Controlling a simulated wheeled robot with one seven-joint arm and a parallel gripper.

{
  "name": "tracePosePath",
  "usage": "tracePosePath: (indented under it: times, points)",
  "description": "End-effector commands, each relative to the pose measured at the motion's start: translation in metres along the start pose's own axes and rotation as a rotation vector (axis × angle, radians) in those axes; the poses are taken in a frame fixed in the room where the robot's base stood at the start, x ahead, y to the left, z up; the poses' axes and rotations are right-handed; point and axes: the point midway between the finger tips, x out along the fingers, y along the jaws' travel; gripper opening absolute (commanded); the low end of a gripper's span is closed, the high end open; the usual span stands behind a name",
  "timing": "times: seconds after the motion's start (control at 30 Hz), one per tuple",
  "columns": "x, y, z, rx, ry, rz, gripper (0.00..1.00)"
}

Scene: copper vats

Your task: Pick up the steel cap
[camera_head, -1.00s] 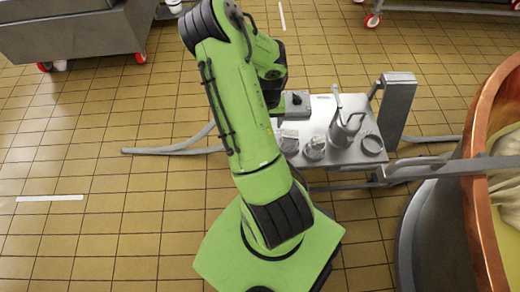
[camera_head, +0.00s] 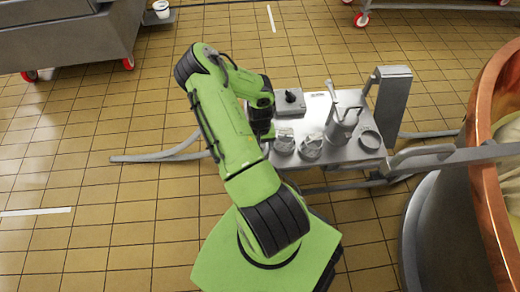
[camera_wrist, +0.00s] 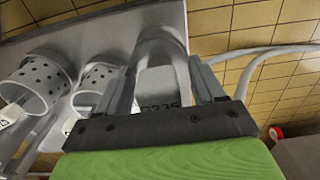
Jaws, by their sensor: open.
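The steel cap appears to be the smooth grey metal round piece (camera_wrist: 160,46) between my fingers in the wrist view. Its lower part is partly covered by the fingers, and I cannot tell whether they touch it. My gripper (camera_wrist: 162,78) is open, with one finger on each side of this piece. In the head view my green arm reaches down at the left edge of the steel table (camera_head: 352,152). There the gripper is hidden behind the arm, and I cannot pick out the cap for certain.
Two perforated cups (camera_wrist: 36,82) (camera_wrist: 96,78) stand left of my gripper. The head view shows a jug (camera_head: 341,126), a round ring-like piece (camera_head: 370,140) and a box with a black knob (camera_head: 289,102) on the table. A copper vat (camera_head: 487,210) stands at right. Tiled floor lies open at left.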

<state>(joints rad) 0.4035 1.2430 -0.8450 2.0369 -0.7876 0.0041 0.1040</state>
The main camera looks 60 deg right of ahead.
Motion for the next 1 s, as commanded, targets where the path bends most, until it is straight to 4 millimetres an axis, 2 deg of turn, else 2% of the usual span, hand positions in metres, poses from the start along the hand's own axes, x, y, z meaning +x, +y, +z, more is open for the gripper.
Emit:
tracePosePath:
  times: [0.07, 0.4, 0.47, 0.67, 0.73, 1.0]
  points:
    - [-0.001, 0.0, 0.0, 0.0, 0.0, 0.0, 0.67]
    - [-0.001, 0.0, 0.0, 0.0, 0.0, 0.0, 0.14]
    - [-0.001, 0.0, 0.0, 0.0, -0.001, 0.0, 0.06]
    - [-0.002, 0.0, 0.0, 0.0, 0.0, 0.0, 0.06]
    - [-0.009, 0.0, -0.001, 0.0, 0.002, 0.0, 0.06]
    - [-0.077, 0.0, -0.001, 0.001, 0.004, -0.002, 0.06]
